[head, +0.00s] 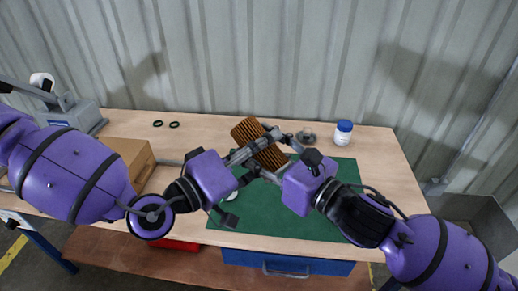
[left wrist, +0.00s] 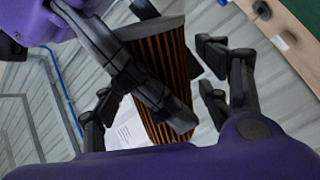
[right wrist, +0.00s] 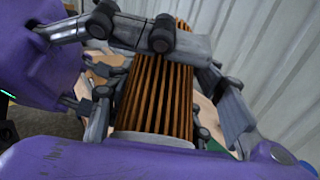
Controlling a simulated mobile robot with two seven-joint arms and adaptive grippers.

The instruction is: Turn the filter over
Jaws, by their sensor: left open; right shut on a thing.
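In the left wrist view the filter (left wrist: 160,75) stands between the open fingers, and a finger of the right gripper crosses in front. Contact with the left fingers cannot be told.
A white jar with a blue lid (head: 343,132) and a small metal part (head: 306,136) stand at the back right of the table. Two black rings (head: 166,124) lie at the back left. A cardboard box (head: 125,158) stands at the left. The mat's right part is clear.

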